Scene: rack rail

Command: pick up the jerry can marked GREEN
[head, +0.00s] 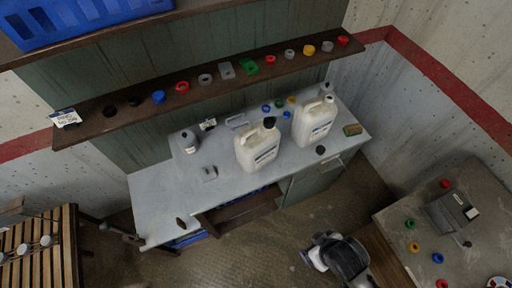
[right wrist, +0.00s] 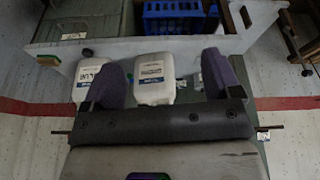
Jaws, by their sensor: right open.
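Two white jerry cans stand upright on the grey bench (head: 150,195) in the head view. The left can (head: 258,147) has a black cap; the right can (head: 314,120) stands farther right. Their markings are too small to read there. In the right wrist view, one can (right wrist: 153,80) appears between the fingers, beyond them, its label unreadable. The other can (right wrist: 88,75) is partly behind a finger, its large letters only partly legible. My right gripper (head: 318,246) is in front of the bench, open and empty; its fingers also show in the right wrist view (right wrist: 163,82). My left gripper is not in view.
A shelf (head: 130,112) with several coloured caps overhangs the bench's back. A grey bottle (head: 190,142) and small caps stand around the cans. A blue crate (head: 70,20) is at top left. A side table (head: 470,225) is at right. Floor in front is clear.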

